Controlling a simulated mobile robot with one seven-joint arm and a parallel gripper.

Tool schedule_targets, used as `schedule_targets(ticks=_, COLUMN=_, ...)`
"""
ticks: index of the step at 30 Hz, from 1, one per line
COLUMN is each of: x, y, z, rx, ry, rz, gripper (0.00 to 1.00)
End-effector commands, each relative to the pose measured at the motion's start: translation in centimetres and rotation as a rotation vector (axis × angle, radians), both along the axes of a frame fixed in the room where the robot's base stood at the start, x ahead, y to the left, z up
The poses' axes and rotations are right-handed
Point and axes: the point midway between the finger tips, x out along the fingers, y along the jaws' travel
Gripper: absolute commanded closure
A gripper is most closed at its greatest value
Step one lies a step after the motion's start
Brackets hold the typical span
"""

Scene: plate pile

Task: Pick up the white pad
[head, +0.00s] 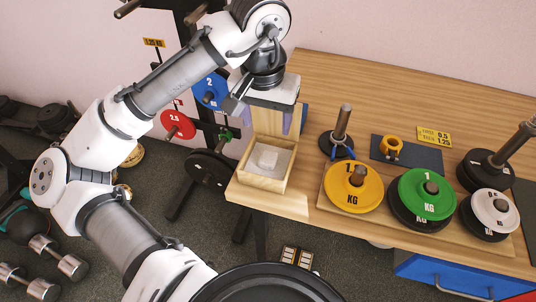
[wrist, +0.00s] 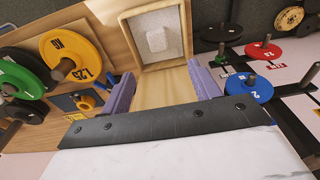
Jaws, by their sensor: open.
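The white pad (head: 267,158) is a small pale block lying in an open wooden box (head: 262,184) at the left end of the wooden table. In the wrist view the white pad (wrist: 155,37) lies on the light floor of the box (wrist: 181,60), clear of its walls. My gripper (head: 270,122) is above and behind the box in the head view. Its two purple fingers (wrist: 160,86) are spread apart in the wrist view, with nothing between them. The pad is beyond the fingertips and untouched.
A yellow plate (head: 341,197), a green plate (head: 427,205) and a white plate (head: 493,222) lie on a board right of the box. A black peg stand (head: 341,135) stands nearby. A rack with a blue plate (head: 210,91) and a red plate (head: 177,126) stands left.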

Motion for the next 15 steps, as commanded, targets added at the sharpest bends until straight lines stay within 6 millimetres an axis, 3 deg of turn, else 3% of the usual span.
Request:
schedule_targets(ticks=6, x=0.4, y=-0.2, z=-4.2, rx=-0.003, ry=0.0, rz=-0.001, gripper=0.38)
schedule_targets(ticks=15, x=0.5, y=-0.2, z=-6.5, rx=-0.004, ry=-0.003, rz=-0.002, gripper=0.38)
